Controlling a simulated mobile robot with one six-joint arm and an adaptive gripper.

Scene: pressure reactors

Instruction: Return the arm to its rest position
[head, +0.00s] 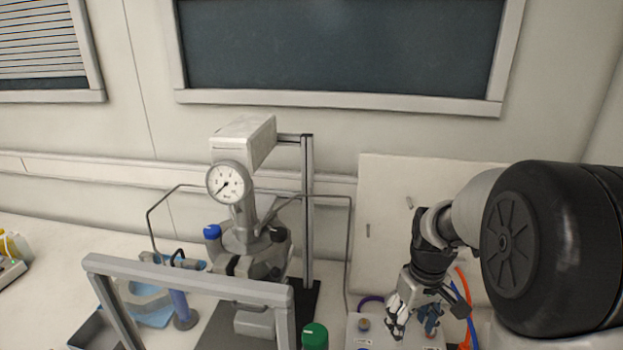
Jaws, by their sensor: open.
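My gripper (412,318) is at the lower right of the head view, at the end of my arm, pointing down. Its fingers are apart and hold nothing that I can see. It is over or just in front of a pale box (362,342) with small round knobs on top. Whether the fingers touch the box cannot be told. My arm reaches in from the right edge, and its large black joint hides part of the bench and wall behind it.
A pressure reactor (255,245) with a round gauge (226,182) stands left of my gripper, by a metal post (307,210). A grey frame (190,280) stands in front of it. A green cap (314,336) is at the bottom. Orange and blue hoses (468,300) run beside my gripper.

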